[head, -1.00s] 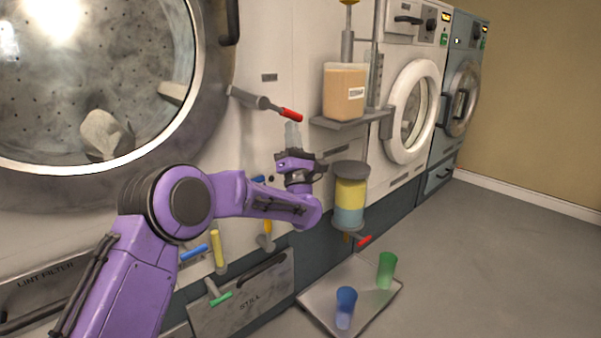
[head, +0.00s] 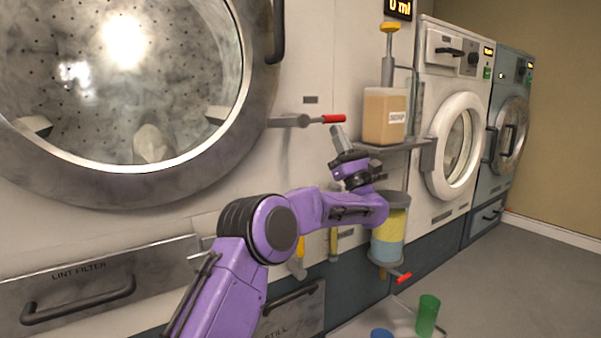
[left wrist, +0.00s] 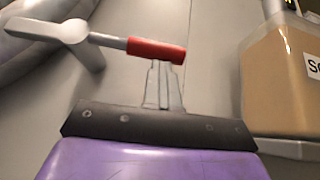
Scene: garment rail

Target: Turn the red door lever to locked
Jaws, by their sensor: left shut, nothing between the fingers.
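The door lever with a red grip (head: 333,119) sticks out to the right from its grey pivot (head: 291,121), beside the big round door (head: 255,118). In the head view it lies about level. In the left wrist view the red grip (left wrist: 156,50) is just beyond my fingertips. My left gripper (head: 338,131) is shut and empty, its fingers pointing up at the underside of the red grip. The fingers also show in the left wrist view (left wrist: 164,70). I cannot tell whether they touch the grip. My right gripper is not in view.
A soap container (head: 385,115) stands on a shelf (head: 395,146) right of my gripper. Below hangs a yellow and blue cylinder (head: 391,225) with a small red-handled tap (head: 403,277). A green cup (head: 428,315) stands low at the right. Open floor lies to the right.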

